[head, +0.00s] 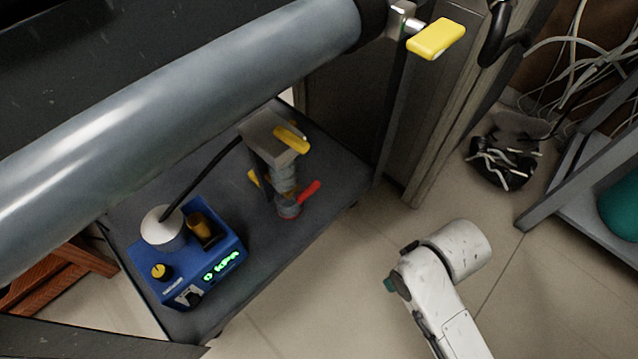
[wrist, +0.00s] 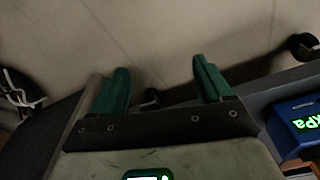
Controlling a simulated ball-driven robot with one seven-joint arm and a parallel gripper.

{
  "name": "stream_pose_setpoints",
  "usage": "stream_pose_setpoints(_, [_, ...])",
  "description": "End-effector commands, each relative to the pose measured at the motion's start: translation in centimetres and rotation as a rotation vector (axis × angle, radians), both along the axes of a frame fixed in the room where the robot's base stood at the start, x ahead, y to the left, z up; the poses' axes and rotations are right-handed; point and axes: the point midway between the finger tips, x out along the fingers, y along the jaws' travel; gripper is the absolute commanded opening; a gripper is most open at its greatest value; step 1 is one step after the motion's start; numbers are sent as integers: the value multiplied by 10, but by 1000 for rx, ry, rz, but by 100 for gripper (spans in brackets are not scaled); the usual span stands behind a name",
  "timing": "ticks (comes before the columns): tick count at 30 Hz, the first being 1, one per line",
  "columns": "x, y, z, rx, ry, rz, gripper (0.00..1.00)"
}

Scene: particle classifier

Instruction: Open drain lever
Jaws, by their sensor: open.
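Below the large grey cylinder, a grey block (head: 272,137) with a valve stack stands on the cart in the head view. It carries a yellow lever (head: 291,139) at its top, a second yellow lever (head: 254,179) lower on the left, and a red lever (head: 309,192) near its foot, pointing up and right. Which one is the drain lever I cannot tell. My gripper (wrist: 161,82) shows in the wrist view with its two green fingers apart and nothing held between them. No lever shows in the wrist view.
A blue pressure box (head: 205,264) with a green kPa display sits on the dark cart (head: 262,262). The large grey cylinder (head: 190,110) hangs above. A yellow handle (head: 436,39) sticks out at the top. Cables (head: 504,160) lie at right.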

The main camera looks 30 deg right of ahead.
Motion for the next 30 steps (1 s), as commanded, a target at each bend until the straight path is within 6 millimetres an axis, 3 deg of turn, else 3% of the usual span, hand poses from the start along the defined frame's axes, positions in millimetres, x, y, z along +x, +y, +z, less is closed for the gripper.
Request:
stream_pose_setpoints(1, [7, 1, 13, 7, -20, 14, 73])
stream_pose_setpoints(24, [157, 25, 138, 91, -549, 251, 0])
stream_pose_setpoints(30, [178, 27, 157, 88, -635, 265, 0])
